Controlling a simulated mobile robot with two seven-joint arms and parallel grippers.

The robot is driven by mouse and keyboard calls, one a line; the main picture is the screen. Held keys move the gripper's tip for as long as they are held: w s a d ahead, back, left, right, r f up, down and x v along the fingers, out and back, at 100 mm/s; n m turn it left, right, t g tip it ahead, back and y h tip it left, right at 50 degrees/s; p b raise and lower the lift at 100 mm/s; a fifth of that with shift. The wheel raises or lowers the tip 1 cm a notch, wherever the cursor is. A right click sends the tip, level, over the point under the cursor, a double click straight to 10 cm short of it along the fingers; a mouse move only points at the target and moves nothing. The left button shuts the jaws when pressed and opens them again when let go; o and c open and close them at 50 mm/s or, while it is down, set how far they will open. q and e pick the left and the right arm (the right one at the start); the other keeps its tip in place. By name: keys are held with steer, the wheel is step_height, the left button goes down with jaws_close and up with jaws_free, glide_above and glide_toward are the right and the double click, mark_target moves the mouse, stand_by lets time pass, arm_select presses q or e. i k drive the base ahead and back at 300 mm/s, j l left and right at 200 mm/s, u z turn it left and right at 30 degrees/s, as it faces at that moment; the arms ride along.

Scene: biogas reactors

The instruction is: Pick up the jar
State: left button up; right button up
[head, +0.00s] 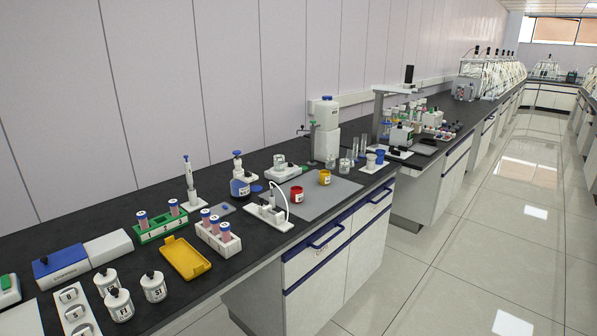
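No gripper of mine is in view. Several jar-like containers stand on the dark bench. A red jar (297,195) and a yellow jar (325,178) stand upright on a grey mat (326,200) at mid-bench. White lidded jars with black knobs stand at the lower left: a front one (119,305), a right one (154,288) and a back one (106,283). A bottle with blue contents (240,188) stands left of the mat. I cannot tell which one is the task's jar.
A yellow tray (185,258), a green tube rack (162,225) and a white tube rack (218,238) crowd the near bench. Glass cylinders (354,150) stand behind the mat. The tiled aisle floor (470,240) at the right is clear.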

mark_target(323, 175)
steer(key=u, duration=0.45)
steer(key=i+l+u, duration=0.2)
steer(key=l+u, duration=0.2)
steer(key=i+l+u, duration=0.2)
steer(key=l+u, duration=0.2)
steer(key=i+l+u, duration=0.1)
steer(key=l, duration=0.3)
steer(key=i+l+u, duration=0.15)
steer(key=l, duration=0.75)
steer(key=i+l, duration=0.15)
steer(key=l, duration=0.3)
